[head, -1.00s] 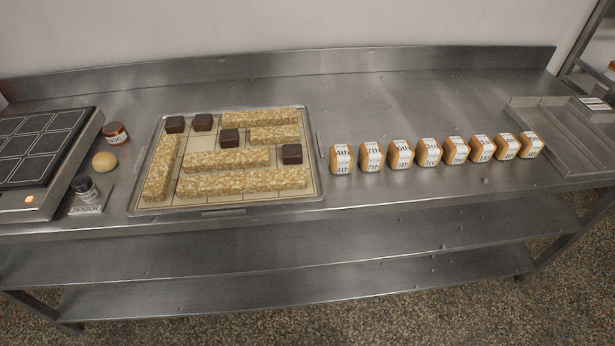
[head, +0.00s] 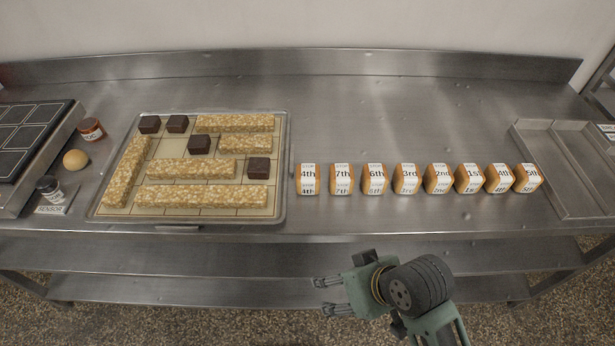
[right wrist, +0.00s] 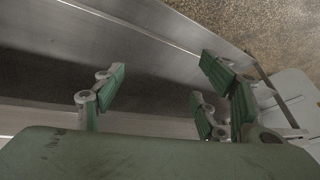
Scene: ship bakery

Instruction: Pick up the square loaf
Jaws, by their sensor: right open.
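A row of several small square loaves stands on the steel counter in the head view, each with a white label band. From left they read 4th (head: 308,180), 7th (head: 342,180), 6th (head: 375,179), 3rd (head: 405,179), 2nd (head: 438,179), 1st (head: 468,179), 4th (head: 498,179) and 5th (head: 527,178). My right gripper (head: 328,296) is open and empty, below and in front of the counter's front edge, pointing left. In the right wrist view its fingers (right wrist: 165,95) are apart with nothing between them. My left gripper is out of view.
A tray (head: 285,205) of oat bars and dark cubes lies left of the loaves. Farther left are jars (head: 92,129), a round bun (head: 76,159) and a black-tiled device (head: 30,140). An empty metal tray (head: 560,170) is at right. The counter behind the loaves is clear.

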